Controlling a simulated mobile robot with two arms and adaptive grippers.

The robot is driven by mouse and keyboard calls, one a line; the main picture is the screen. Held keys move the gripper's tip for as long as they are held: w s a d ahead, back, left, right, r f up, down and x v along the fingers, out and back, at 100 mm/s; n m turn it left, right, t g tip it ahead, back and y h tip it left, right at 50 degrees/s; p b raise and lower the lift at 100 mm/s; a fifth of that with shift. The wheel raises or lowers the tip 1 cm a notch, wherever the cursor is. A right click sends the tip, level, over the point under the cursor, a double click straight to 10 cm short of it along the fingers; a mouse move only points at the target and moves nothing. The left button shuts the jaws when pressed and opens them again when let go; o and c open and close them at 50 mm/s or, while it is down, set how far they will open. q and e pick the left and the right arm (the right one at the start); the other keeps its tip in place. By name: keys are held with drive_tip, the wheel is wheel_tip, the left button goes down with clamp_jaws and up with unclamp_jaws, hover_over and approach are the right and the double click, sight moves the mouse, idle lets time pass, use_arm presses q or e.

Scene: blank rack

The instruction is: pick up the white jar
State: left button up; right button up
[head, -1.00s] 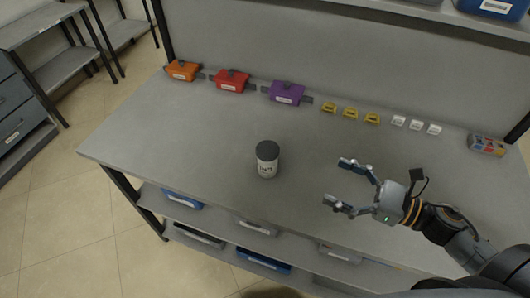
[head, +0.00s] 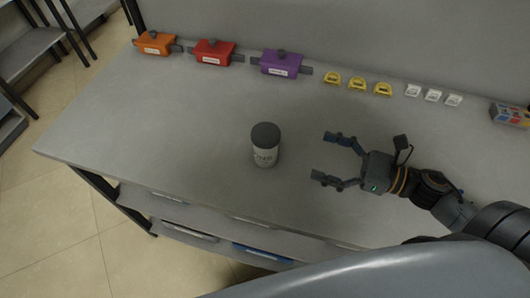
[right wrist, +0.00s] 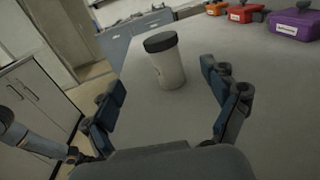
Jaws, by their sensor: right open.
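The white jar (head: 265,156) stands upright on the grey table, with a dark grey lid and dark print on its side. In the right wrist view the jar (right wrist: 171,68) stands ahead of my fingers, seen between them. My right gripper (head: 324,156) is open and empty, just right of the jar in the head view, with its fingers pointing at it. A gap remains between the fingertips and the jar. Both fingers of this gripper (right wrist: 163,80) show in the right wrist view.
Along the back of the table (head: 110,120) stand an orange box (head: 155,43), a red box (head: 213,53), a purple box (head: 282,64), several yellow and white small items, and a colourful box (head: 510,114). The surface around the jar is clear.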

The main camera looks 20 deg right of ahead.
sight(268, 133)
drive_tip(key=shift+w+a+f, duration=0.15)
drive_tip(key=shift+f, duration=0.05)
drive_tip(key=shift+r+p+x, duration=0.25)
drive_tip(key=shift+p+x, duration=0.25)
drive_tip(key=shift+x, duration=0.65)
drive_tip(key=p+x, duration=0.1)
drive_tip(key=x, duration=0.4)
drive_tip(key=shift+w+f, duration=0.1)
drive_tip(key=shift+w+a+p, duration=0.2)
drive_tip(key=shift+a+p, duration=0.15)
drive_tip(key=shift+w+a, duration=0.15)
drive_tip(key=p+x, duration=0.3)
drive_tip(key=x, duration=0.1)
drive_tip(key=shift+w, duration=0.15)
drive_tip(key=shift+w+a, duration=0.15)
drive_tip(key=shift+a, duration=0.15)
use_arm(q)
drive_tip(key=r, duration=0.1)
drive_tip(key=w+r, duration=0.1)
drive_tip(key=r, duration=0.3)
drive_tip(key=shift+w+r, duration=0.1)
drive_tip(key=shift+w, duration=0.15)
drive_tip(key=shift+d, duration=0.1)
use_arm(e)
drive_tip(key=shift+c, duration=0.4)
